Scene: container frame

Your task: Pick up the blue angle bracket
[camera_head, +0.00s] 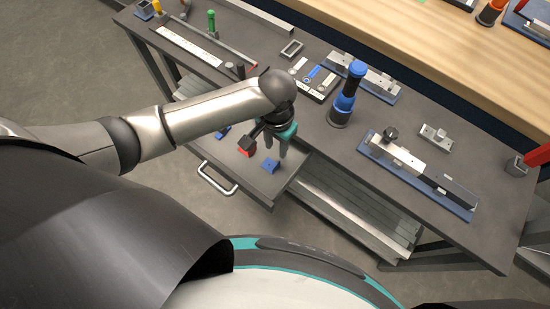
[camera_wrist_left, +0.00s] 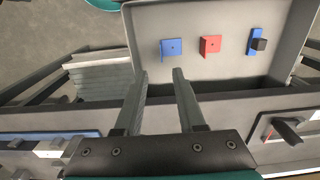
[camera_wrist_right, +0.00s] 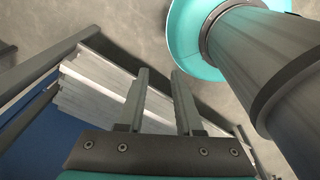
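A small blue angle bracket (camera_head: 269,166) lies in the open drawer (camera_head: 256,183) near its front right. In the left wrist view the bracket (camera_wrist_left: 171,47) lies on the drawer floor, left of a red bracket (camera_wrist_left: 210,45). My left gripper (camera_wrist_left: 160,73) is open and empty, with its fingers above the drawer's rear edge and apart from the blue bracket. In the head view the left gripper (camera_head: 278,146) hangs over the drawer beside the tabletop. My right gripper (camera_wrist_right: 160,71) is open and empty in its own wrist view, and is outside the head view.
A blue piece with a black block (camera_wrist_left: 258,42) lies in the drawer beyond the red bracket. The worktable (camera_head: 315,133) holds a blue-and-black cylindrical tool (camera_head: 345,95) and a fixture on a blue base (camera_head: 415,175). The drawer handle (camera_head: 217,180) faces the front.

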